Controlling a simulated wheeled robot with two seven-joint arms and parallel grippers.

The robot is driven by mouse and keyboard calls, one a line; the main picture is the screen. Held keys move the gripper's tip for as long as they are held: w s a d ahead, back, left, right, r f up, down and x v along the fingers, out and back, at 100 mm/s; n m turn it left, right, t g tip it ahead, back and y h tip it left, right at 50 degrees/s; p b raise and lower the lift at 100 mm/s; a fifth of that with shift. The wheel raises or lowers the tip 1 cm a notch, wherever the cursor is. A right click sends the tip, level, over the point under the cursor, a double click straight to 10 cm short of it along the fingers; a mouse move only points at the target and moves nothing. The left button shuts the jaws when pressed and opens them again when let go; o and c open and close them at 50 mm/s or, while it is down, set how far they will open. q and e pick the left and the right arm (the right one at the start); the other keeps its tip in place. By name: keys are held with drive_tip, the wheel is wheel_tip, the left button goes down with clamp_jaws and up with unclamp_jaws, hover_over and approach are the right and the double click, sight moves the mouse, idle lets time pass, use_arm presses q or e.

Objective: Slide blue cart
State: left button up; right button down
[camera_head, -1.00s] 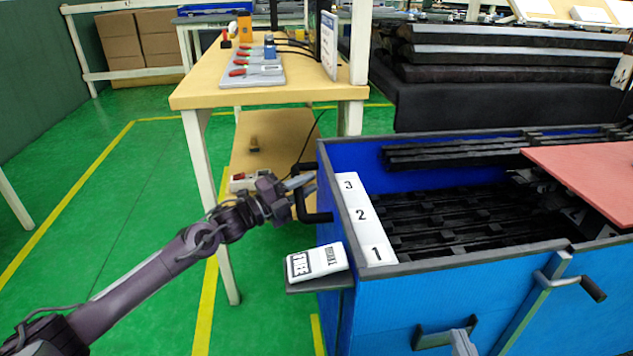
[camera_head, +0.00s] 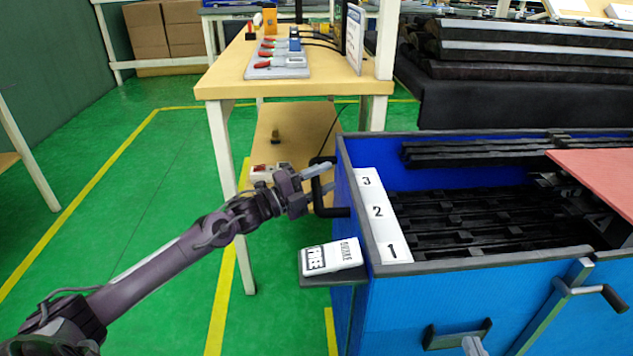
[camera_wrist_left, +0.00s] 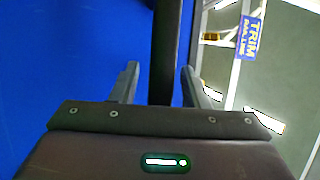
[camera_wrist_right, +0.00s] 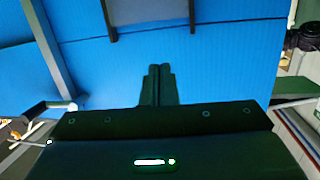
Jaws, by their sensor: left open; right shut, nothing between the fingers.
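The blue cart (camera_head: 400,300) stands at the right in the head view, with dark parts inside. A black bar handle (camera_head: 331,210) sticks out from its left side. My left gripper (camera_head: 320,178) is at this handle, open, with its fingers on either side of the bar. The left wrist view shows the dark bar (camera_wrist_left: 166,50) between the fingers; contact is unclear. My right gripper (camera_wrist_right: 158,84) is shut and empty, pointing at the cart's blue front panel (camera_wrist_right: 220,55). In the head view, only its fingertip (camera_head: 474,346) shows, by a dark front bracket (camera_head: 440,337).
A wooden table (camera_head: 235,80) with a tool board stands behind the cart's left side. A labelled white box (camera_head: 332,257) sits on the cart's side shelf. A red panel (camera_head: 605,175) lies across the cart's right top. Green floor at the left is free.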

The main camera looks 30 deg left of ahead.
use_arm(q)
drive_tip(key=shift+s+a+f, duration=0.15)
drive_tip(key=shift+s+a, duration=0.05)
drive_tip(key=shift+s, duration=0.05)
drive_tip(key=p+v, duration=0.1)
drive_tip(key=v, duration=0.6)
drive_tip(key=shift+p, duration=0.3)
use_arm(e)
drive_tip(key=s+f+g+h, duration=0.1)
drive_tip(key=s+f+g, duration=0.2)
drive_tip(key=f, duration=0.2)
drive_tip(key=s+d+f+g+h, duration=0.1)
drive_tip(key=s+f+g, duration=0.2)
drive_tip(key=f, duration=0.3)
drive_tip(key=shift+s+f, duration=0.15)
drive_tip(key=shift+d, duration=0.1)
